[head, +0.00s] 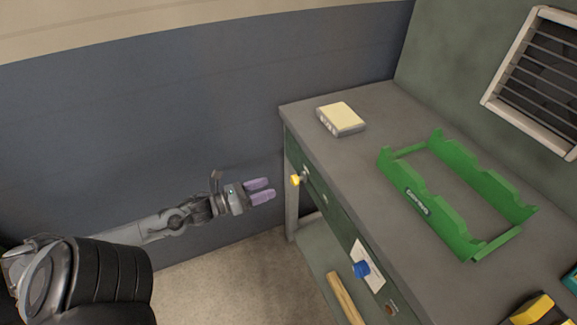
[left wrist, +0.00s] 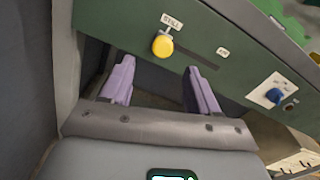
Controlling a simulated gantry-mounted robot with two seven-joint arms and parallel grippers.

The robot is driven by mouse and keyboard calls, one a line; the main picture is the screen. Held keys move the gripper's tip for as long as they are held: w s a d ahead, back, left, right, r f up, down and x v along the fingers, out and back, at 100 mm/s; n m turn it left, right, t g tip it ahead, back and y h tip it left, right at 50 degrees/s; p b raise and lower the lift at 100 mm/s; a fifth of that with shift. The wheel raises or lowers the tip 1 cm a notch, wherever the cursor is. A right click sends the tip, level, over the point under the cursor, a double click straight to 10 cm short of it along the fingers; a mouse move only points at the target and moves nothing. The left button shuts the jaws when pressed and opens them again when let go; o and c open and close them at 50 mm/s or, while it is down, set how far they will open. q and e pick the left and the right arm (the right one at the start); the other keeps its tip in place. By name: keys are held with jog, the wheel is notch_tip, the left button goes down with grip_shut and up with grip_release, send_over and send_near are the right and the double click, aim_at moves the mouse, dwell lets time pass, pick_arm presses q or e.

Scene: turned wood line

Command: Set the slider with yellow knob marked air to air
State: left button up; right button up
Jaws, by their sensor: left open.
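The slider's yellow knob (head: 296,180) is on the green front panel of the bench, near its left end. In the left wrist view the yellow knob (left wrist: 162,46) sits below a white label reading STILL (left wrist: 172,21). A dark slot runs right from it towards a smaller white label (left wrist: 222,52), whose text is too small to read surely. My left gripper (head: 272,190) is open and empty, its purple fingers pointing at the panel just left of the knob. In the wrist view the knob shows between and beyond the fingertips (left wrist: 160,68), apart from both. My right gripper is not in view.
A blue knob (head: 361,269) on a white plate is further right on the panel. The grey bench top (head: 375,185) carries a pale block (head: 341,118) and a green rack (head: 465,235). A wooden bar (head: 345,299) lies below. Space left of the bench is free.

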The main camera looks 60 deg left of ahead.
aim_at(292, 180)
pick_arm(q)
jog(key=w, duration=0.2)
jog(key=w+d+b, duration=0.1)
jog(key=w, duration=0.1)
jog(key=shift+f+b, duration=0.1)
jog(key=shift+b, duration=0.2)
jog(key=w+b, duration=0.1)
jog(key=w, duration=0.4)
jog(key=shift+b, duration=0.35)
jog(key=shift+w+d, duration=0.15)
jog(key=shift+w, duration=0.65)
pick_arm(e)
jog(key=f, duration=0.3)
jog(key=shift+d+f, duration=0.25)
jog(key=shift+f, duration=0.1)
pick_arm(q)
grip_shut()
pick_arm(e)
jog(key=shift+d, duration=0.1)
